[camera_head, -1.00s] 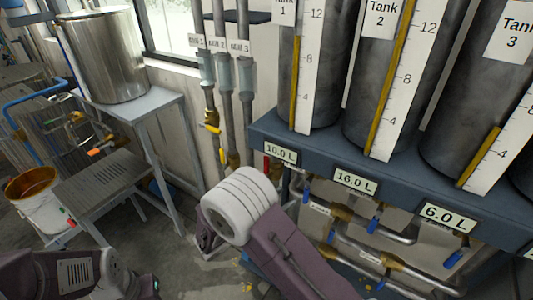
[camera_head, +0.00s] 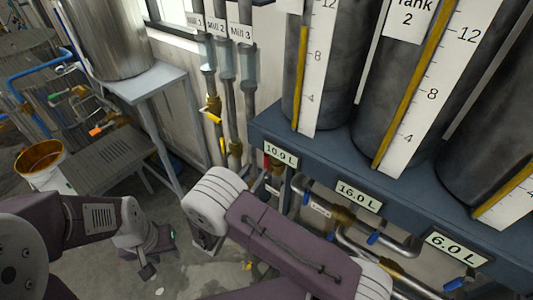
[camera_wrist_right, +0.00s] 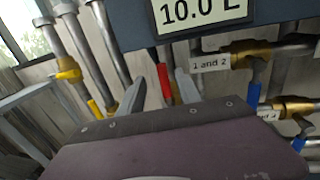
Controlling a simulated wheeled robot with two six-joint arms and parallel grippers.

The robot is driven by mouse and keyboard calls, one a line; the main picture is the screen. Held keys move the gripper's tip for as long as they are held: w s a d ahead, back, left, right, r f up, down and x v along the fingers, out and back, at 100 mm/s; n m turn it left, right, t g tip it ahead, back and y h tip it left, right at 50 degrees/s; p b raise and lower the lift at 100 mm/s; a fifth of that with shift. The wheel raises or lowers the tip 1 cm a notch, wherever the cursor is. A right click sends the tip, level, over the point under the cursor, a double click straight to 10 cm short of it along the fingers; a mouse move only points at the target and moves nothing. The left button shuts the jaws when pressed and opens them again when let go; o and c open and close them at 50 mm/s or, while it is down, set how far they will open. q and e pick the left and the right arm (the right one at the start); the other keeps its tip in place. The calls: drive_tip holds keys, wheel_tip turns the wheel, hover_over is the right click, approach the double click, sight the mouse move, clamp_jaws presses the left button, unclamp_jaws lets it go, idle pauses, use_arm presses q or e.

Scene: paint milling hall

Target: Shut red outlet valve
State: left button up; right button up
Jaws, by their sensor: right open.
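A red valve handle (camera_head: 267,161) hangs upright below the tank shelf, near the 10.0 L display. It also shows in the right wrist view (camera_wrist_right: 164,84), where it stands between the two fingers of my right gripper (camera_wrist_right: 160,79). These fingers are apart, and I cannot tell whether they touch the handle. In the head view my right gripper is mostly hidden behind its own wrist. My left gripper (camera_head: 152,254) hangs over the floor at the lower left, far from the red handle. Its finger opening is unclear.
Blue-handled valves (camera_head: 375,238) and brass pipework lie right of the red handle; one pipe label reads "1 and 2". Yellow-handled valves (camera_head: 214,117) sit on the mill pipes to the left. A metal stand (camera_head: 150,80) and a white bucket (camera_head: 42,168) stand further left.

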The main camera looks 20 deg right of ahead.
sight(265, 159)
drive_tip(key=p+x, duration=0.1)
drive_tip(key=x, duration=0.2)
drive_tip(key=p+x, duration=0.1)
drive_tip(key=x, duration=0.2)
drive_tip(key=p+x, duration=0.1)
drive_tip(key=x, duration=0.2)
drive_tip(key=shift+d+f, duration=0.15)
drive_tip(key=shift+f, duration=0.25)
drive_tip(key=shift+s+a+r, duration=0.25)
drive_tip(key=shift+s+a, duration=0.15)
drive_tip(key=shift+a, duration=0.05)
drive_tip(key=c, duration=0.4)
use_arm(q)
drive_tip(key=r, duration=0.3)
drive_tip(key=shift+w+d+r, duration=0.35)
use_arm(e)
drive_tip(key=shift+w+d+f, duration=0.1)
drive_tip(key=shift+d, duration=0.05)
clamp_jaws()
